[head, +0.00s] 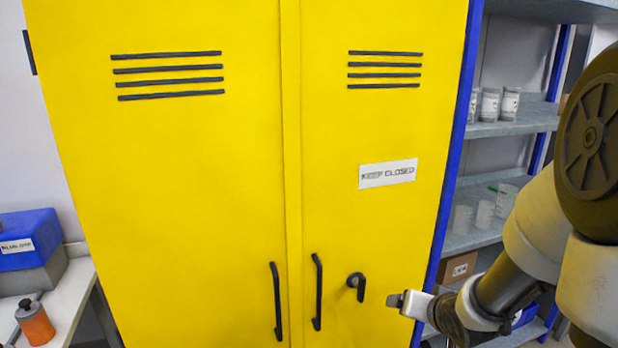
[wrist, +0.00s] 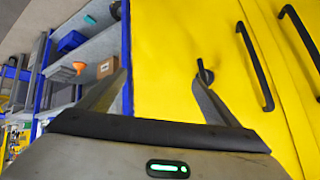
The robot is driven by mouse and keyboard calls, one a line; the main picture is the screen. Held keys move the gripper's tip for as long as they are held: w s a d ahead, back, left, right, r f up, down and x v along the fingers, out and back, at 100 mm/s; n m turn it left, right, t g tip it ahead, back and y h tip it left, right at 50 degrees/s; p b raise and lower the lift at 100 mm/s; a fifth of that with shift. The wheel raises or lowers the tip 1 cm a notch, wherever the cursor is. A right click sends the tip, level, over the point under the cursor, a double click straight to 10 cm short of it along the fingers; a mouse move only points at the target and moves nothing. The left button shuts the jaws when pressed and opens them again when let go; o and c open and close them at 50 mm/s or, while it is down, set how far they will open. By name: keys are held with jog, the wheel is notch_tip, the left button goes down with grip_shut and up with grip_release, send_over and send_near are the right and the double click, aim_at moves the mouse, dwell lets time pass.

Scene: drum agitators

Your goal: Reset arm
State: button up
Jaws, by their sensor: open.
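My gripper (head: 397,300) is at the lower right in the head view, in front of the right door of a yellow cabinet (head: 200,190). It is just right of the black latch knob (head: 356,286) and looks apart from it. In the wrist view my gripper (wrist: 158,82) shows two spread fingers with nothing between them. The knob (wrist: 205,72) appears there beyond the right finger. Both cabinet doors look shut. Two black handles stand near the middle seam, the left one (head: 276,300) and the right one (head: 317,292).
Grey shelves (head: 495,128) with a blue post (head: 462,110) stand right of the cabinet, holding several jars and cups and a cardboard box (head: 458,267). At the left, a table (head: 72,290) bears a blue-and-grey box (head: 30,240) and an orange container (head: 35,325).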

jog(key=s+a+r+n+g+p, duration=0.1)
jog(key=s+a+r, duration=0.35)
jog(key=r, duration=0.35)
jog(key=s+a+r+n+g+p, duration=0.1)
jog(key=s+a+r+n, duration=0.15)
jog(key=s+r, duration=0.35)
jog(key=s+a+r+g, duration=0.1)
jog(key=s+r, duration=0.4)
jog(key=s, duration=0.5)
jog(key=shift+s+a+r+g+p, duration=0.2)
jog(key=shift+a+g+p, duration=0.15)
jog(key=shift+a, duration=0.3)
jog(key=shift+n, duration=0.25)
